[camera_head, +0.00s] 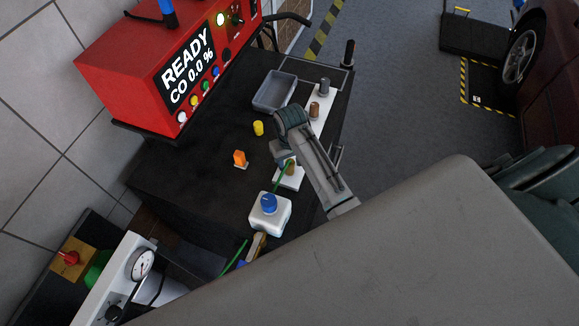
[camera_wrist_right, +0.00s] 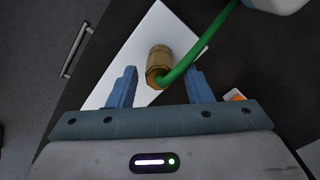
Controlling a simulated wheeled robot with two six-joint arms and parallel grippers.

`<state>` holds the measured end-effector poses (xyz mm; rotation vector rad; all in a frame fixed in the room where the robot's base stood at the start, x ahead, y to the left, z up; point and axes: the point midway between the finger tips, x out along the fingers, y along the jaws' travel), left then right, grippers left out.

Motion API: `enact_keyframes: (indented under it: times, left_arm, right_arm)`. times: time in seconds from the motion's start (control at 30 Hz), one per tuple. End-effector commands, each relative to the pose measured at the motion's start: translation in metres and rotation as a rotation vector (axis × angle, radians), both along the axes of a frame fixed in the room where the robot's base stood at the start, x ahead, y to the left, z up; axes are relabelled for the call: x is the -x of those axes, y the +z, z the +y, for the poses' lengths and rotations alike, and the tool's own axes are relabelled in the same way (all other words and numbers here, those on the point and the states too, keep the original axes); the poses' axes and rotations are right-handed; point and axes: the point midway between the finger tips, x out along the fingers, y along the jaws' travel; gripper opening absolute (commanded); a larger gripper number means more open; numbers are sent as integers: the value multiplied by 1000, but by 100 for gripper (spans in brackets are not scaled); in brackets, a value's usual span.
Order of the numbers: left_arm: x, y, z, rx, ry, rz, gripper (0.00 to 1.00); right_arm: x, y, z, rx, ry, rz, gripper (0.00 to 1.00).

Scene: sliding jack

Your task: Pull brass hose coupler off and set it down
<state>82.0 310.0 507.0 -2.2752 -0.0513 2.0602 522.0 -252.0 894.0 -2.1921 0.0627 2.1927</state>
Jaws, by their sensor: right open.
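The brass hose coupler (camera_wrist_right: 159,62) sits on a white plate (camera_wrist_right: 118,62) in the right wrist view, with a green hose (camera_wrist_right: 207,43) running from it to the upper right. In the head view the coupler (camera_head: 291,167) shows only partly beside my gripper, on a small white plate (camera_head: 289,181). My right gripper (camera_wrist_right: 160,87) is open. Its two blue fingers stand on either side of the coupler's near end, with gaps visible on both sides. In the head view the right gripper (camera_head: 283,157) is right over the coupler. My left gripper is not in view.
A white block with a blue knob (camera_head: 268,203) stands close to the coupler. An orange piece (camera_head: 240,158), a yellow cylinder (camera_head: 258,128), a grey tray (camera_head: 274,91) and a white strip with cylinders (camera_head: 320,101) share the dark bench (camera_head: 190,180). A red analyser (camera_head: 150,70) stands behind.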

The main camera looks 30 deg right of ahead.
Motion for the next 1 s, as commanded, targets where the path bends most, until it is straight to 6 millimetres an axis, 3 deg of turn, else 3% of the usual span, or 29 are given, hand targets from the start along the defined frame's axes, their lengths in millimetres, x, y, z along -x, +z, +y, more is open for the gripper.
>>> enact_keyframes:
  times: [0.2,1.0]
  left_arm:
    - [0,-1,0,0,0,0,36]
    - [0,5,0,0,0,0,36]
  right_arm:
    - [0,-8,0,0,0,1,45]
    - [0,-7,0,0,0,0,45]
